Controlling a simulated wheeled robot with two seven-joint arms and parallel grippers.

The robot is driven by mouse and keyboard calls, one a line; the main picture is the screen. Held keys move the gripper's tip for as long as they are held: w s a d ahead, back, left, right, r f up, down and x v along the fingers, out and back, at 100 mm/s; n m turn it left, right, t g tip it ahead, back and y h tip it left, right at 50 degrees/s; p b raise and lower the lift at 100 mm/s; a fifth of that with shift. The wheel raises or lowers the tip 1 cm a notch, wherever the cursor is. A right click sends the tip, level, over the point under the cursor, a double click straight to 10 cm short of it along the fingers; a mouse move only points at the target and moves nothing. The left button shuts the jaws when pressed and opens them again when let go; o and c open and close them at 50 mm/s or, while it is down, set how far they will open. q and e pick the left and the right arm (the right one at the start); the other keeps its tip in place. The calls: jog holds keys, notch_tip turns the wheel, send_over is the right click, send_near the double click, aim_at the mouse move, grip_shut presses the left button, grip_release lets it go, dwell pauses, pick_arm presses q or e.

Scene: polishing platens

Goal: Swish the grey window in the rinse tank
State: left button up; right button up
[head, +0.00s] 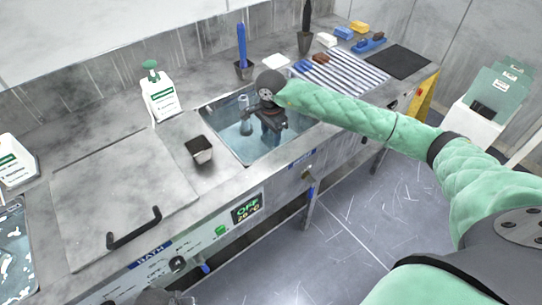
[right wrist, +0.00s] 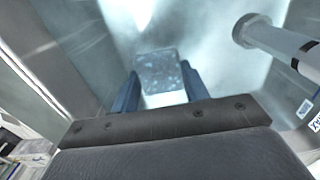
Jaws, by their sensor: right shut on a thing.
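The rinse tank (head: 225,138) is an open steel basin of clear water set in the counter. My right gripper (head: 270,136) reaches down into it, fingers pointing low over or in the water. In the right wrist view the two blue fingers (right wrist: 159,88) are shut on the grey window (right wrist: 160,70), a small mottled, translucent square plate. The gripper mostly hides the window in the head view, and I cannot tell how deep it sits. My left gripper is not clearly in view.
A pale upright tube (head: 245,115) stands in the tank, left of my gripper; a tube (right wrist: 275,45) also shows close at right in the wrist view. A dark cup (head: 200,150) sits at the tank's left, a lidded bath (head: 120,185) beyond it. A striped rack (head: 345,75) lies right.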

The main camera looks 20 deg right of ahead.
notch_tip(320, 180, up, 10)
jog(key=p, duration=0.1)
jog(key=shift+r+p, duration=0.25)
jog(key=shift+p, duration=0.05)
dwell(0.6)
dwell(0.9)
dwell(0.3)
